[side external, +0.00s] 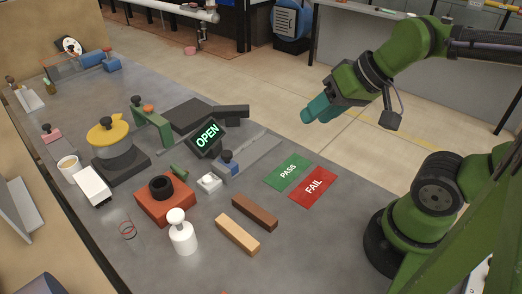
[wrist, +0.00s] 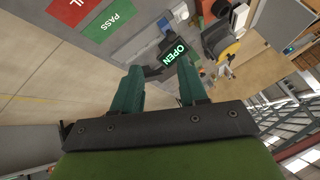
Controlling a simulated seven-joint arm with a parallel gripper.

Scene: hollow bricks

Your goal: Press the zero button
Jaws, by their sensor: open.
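A small white block with a raised top (side external: 208,183) sits on the bench in front of a black display reading OPEN (side external: 207,136). It may be the zero button, but no label is readable. The display also shows in the wrist view (wrist: 174,53). My gripper (side external: 311,114) is in the air to the right of the display, above and beyond the PASS and FAIL mats. Its two teal fingers are apart with nothing between them, as the wrist view also shows (wrist: 158,72).
A green PASS mat (side external: 287,171) and red FAIL mat (side external: 313,187) lie flat. A blue-and-grey slide fixture (side external: 240,160), a red block with a black ring (side external: 164,200), a white knobbed post (side external: 182,236) and two bars (side external: 237,234) stand nearby.

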